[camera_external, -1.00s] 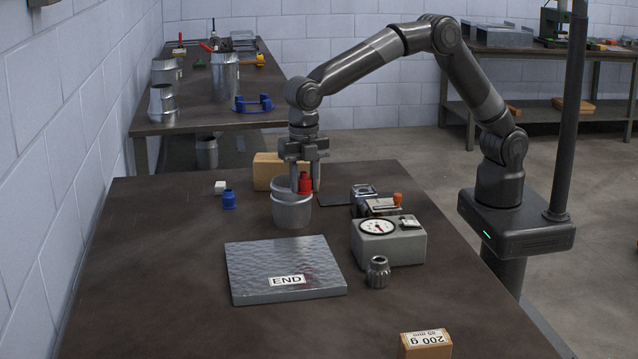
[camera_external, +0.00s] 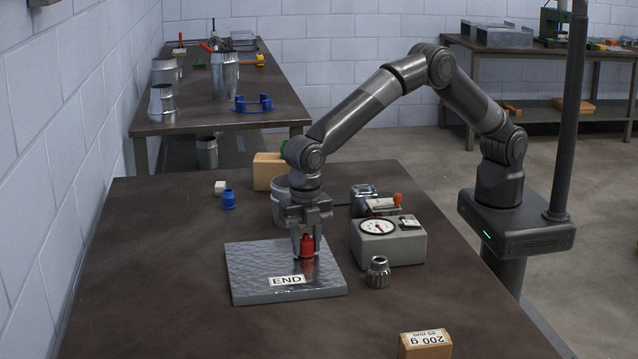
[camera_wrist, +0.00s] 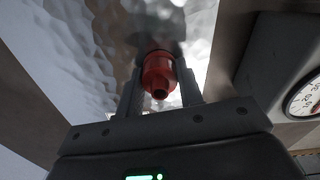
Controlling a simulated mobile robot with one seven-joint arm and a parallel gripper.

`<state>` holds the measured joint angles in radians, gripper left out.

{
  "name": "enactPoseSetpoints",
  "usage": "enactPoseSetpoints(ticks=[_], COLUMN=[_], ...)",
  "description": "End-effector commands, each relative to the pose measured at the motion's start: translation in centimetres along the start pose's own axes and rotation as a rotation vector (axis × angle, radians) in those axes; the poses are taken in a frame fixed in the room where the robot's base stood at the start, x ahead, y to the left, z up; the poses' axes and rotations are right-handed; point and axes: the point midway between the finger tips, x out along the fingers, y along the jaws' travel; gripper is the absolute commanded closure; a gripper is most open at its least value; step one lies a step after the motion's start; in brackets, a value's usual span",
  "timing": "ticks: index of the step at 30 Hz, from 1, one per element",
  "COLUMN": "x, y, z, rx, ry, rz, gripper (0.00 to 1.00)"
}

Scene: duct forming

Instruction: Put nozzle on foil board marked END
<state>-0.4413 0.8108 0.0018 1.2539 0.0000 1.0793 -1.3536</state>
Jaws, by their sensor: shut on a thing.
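The red nozzle (camera_external: 306,246) is between the fingers of my gripper (camera_external: 305,250), which is shut on it. It stands upright over the rear part of the foil board (camera_external: 252,268), behind the white END label (camera_external: 286,281). In the wrist view the red nozzle (camera_wrist: 159,76) sits between the two fingers, with the shiny crinkled foil board (camera_wrist: 70,45) beyond it. I cannot tell whether the nozzle touches the foil or is slightly above it.
A gauge box (camera_external: 388,243) and a dark knurled metal part (camera_external: 377,272) stand right of the board. A metal can (camera_external: 279,207) is behind my gripper. The table's front left is clear.

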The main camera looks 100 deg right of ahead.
Motion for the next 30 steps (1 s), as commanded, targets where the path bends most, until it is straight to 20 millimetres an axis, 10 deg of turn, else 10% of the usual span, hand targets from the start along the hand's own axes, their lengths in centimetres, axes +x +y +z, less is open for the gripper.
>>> enactPoseSetpoints(ticks=[10, 11, 18, 30], x=[0.3, 0.3, 0.2, -1.3], y=[0.0, 0.0, 0.0, 0.1], z=[0.0, 0.0, 0.0, 0.0], rx=[0.001, 0.001, 0.0, 0.001], ry=[0.001, 0.001, 0.001, 0.002], rz=[0.001, 0.002, 0.002, 0.005], gripper=[0.88, 0.64, 0.45, 0.45])
